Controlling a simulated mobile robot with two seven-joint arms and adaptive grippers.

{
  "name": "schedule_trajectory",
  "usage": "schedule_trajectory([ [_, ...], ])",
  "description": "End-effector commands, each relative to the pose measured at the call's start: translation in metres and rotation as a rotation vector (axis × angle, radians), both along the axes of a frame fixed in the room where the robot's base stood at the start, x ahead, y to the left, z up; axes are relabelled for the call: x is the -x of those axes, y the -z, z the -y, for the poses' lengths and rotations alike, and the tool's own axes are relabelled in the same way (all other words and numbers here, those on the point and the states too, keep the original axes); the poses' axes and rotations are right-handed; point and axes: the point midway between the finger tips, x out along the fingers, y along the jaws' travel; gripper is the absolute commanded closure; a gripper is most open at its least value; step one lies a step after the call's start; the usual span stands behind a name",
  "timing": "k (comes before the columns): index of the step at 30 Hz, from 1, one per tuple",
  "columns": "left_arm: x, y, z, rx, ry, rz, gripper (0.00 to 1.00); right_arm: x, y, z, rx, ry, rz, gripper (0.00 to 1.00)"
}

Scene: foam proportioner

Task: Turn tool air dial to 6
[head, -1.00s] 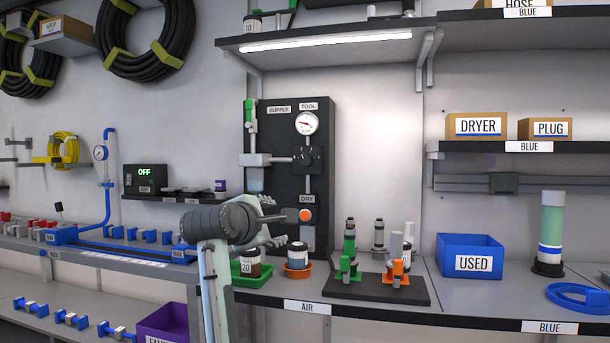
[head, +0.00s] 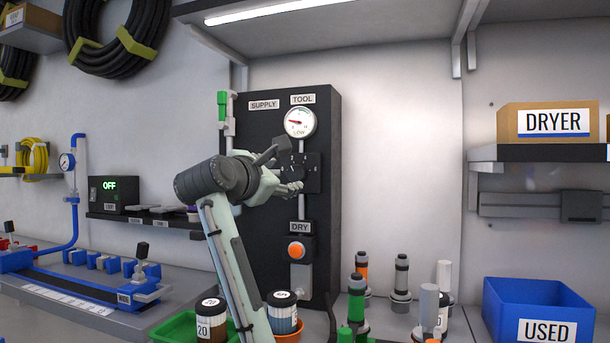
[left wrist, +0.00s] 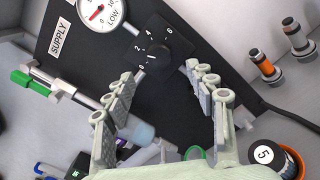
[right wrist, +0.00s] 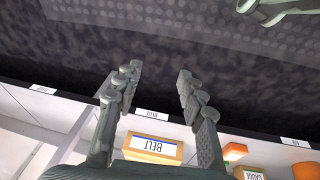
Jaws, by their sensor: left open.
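The black air dial (left wrist: 156,54) is on the panel under the TOOL gauge in the left wrist view, with white numbers 0, 2, 4 and 6 around it. I cannot clearly tell where its pointer stands. In the head view the dial (head: 312,172) is partly hidden by my left gripper. The gauge (head: 300,122) has its red needle toward the left, in the low part. My left gripper (head: 287,167) is open in front of the dial, its fingers (left wrist: 164,76) apart with nothing between them. My right gripper (right wrist: 158,70) is open and empty, away from the panel.
An orange button (head: 296,250) sits below the dial, and a green-handled supply valve (head: 222,105) at the panel's left. Jars in a green tray (head: 180,328) and an orange dish stand below. Several dark cylinders and a blue USED bin (head: 530,310) are at right.

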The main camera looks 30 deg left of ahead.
Motion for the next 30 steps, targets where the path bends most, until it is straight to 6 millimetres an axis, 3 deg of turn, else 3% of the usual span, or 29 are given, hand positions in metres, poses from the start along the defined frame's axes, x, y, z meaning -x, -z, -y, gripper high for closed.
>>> schedule_trajectory([
  [5, -0.012, 0.000, -0.003, -0.002, 0.000, -0.004, 0.44, 0.010, 0.004, 0.001, 0.003, -0.002, -0.015, 0.60],
  [9, -0.035, 0.000, -0.008, -0.003, 0.001, -0.006, 0.44, 0.033, 0.025, 0.005, 0.015, -0.016, -0.056, 0.60],
  [18, -0.071, 0.000, -0.017, -0.002, 0.000, -0.003, 0.44, 0.043, 0.044, 0.009, 0.027, -0.032, -0.068, 0.60],
  [28, -0.076, 0.000, -0.018, -0.002, 0.000, 0.000, 0.44, 0.043, 0.047, 0.010, 0.029, -0.034, -0.068, 0.60],
  [30, -0.076, 0.000, -0.018, -0.002, 0.000, 0.000, 0.51, 0.043, 0.047, 0.010, 0.029, -0.034, -0.068, 0.60],
])
